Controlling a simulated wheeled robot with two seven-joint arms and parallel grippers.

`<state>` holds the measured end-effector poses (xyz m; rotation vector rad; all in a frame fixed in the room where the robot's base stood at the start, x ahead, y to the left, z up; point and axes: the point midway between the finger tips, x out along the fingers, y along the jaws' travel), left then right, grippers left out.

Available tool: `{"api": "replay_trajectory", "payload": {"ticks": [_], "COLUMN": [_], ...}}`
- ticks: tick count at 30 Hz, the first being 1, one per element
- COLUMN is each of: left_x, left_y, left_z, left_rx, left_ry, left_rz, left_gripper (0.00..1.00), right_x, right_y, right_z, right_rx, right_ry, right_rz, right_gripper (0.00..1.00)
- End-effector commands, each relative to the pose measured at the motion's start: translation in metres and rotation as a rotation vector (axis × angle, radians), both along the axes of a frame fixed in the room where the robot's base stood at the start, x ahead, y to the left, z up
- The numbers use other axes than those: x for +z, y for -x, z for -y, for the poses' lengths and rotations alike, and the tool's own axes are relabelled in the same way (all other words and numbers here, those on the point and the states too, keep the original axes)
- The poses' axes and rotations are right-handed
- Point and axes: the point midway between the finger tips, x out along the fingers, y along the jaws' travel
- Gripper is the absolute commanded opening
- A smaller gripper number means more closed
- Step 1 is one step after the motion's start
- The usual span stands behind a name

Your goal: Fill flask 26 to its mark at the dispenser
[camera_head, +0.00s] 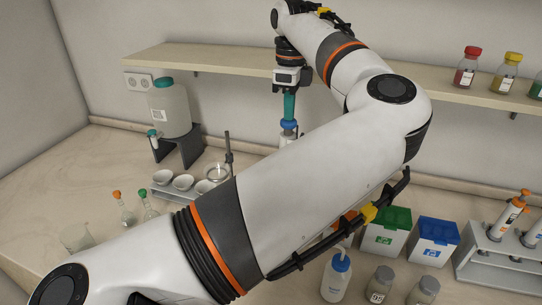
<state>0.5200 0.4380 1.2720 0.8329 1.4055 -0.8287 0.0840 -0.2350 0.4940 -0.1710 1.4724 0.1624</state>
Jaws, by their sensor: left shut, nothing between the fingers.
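My left arm crosses the view from the lower left, and its gripper (290,88) points down at the back of the bench. My forearm hides what stands below the collar. Two small flasks stand at the left, one with an orange stopper (124,214) and one with a green stopper (147,207). No number 26 is readable, so I cannot tell which flask is 26. My right gripper is out of view.
A large bottle with a green cap (168,108) sits on a dark stand. White bowls (183,182) and a beaker (76,238) stand at the left. Green (386,234) and blue (434,246) boxes, a wash bottle (336,280), jars and a pipette rack (495,262) stand at the right.

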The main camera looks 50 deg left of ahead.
Motion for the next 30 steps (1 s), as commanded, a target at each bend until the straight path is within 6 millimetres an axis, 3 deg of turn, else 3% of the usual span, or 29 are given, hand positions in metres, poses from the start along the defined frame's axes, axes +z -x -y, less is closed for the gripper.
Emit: {"api": "replay_trajectory", "payload": {"ticks": [30], "left_x": [-0.0092], "left_y": [0.0004], "left_z": [0.0004], "left_rx": [0.000], "left_ry": [0.003], "left_rz": [-0.004], "left_gripper": [0.00], "right_x": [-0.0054], "right_y": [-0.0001], "right_z": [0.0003], "right_rx": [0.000], "right_ry": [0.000], "right_rz": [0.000], "right_gripper": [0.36]}}
